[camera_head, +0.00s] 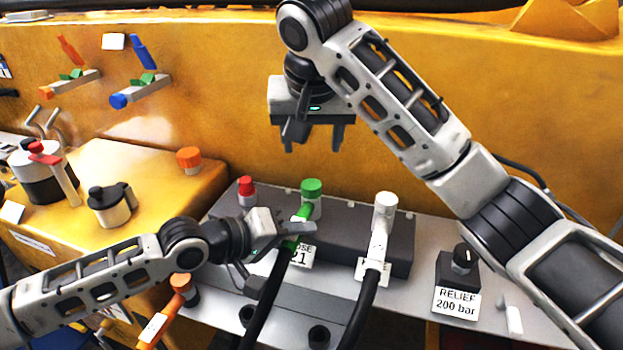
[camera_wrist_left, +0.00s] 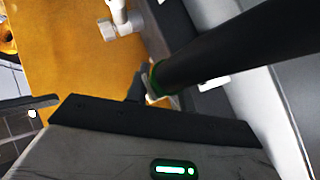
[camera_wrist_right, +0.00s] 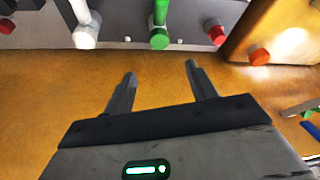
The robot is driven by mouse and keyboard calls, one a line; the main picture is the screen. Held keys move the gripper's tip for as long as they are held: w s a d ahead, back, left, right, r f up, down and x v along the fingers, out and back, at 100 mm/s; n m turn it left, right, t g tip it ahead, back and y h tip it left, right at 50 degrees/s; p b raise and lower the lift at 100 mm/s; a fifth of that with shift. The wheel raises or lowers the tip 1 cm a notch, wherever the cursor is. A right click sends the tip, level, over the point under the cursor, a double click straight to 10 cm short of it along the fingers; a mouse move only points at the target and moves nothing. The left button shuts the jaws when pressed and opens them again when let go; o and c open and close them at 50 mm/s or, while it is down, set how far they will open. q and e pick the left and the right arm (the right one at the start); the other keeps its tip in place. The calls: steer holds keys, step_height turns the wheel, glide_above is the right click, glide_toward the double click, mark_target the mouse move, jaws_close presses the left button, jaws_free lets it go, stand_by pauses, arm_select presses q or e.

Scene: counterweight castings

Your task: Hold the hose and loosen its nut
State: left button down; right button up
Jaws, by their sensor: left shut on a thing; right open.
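The green-banded hose (camera_head: 262,310) is black and rises to a green fitting with a green nut (camera_head: 312,187) on the dark manifold block. A tag reading "21", its upper text partly hidden, hangs by it. My left gripper (camera_head: 293,228) is shut on this hose just below the green fitting. In the left wrist view the black hose (camera_wrist_left: 235,45) crosses the upper right with a green band. My right gripper (camera_head: 313,146) is open and empty, pointing down above and behind the green nut. The right wrist view shows the green nut (camera_wrist_right: 159,40) beyond its fingers (camera_wrist_right: 161,75).
A red cap (camera_head: 246,186) and a white hose fitting (camera_head: 385,203) flank the green nut. A relief knob (camera_head: 463,258) stands at right. An orange-handled valve (camera_head: 182,284) is near my left arm. A yellow wall (camera_head: 230,120) rises behind; air around my right gripper is clear.

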mark_target(312, 184)
steer(key=x, duration=1.2)
steer(key=shift+s, duration=0.2)
steer(key=c, duration=1)
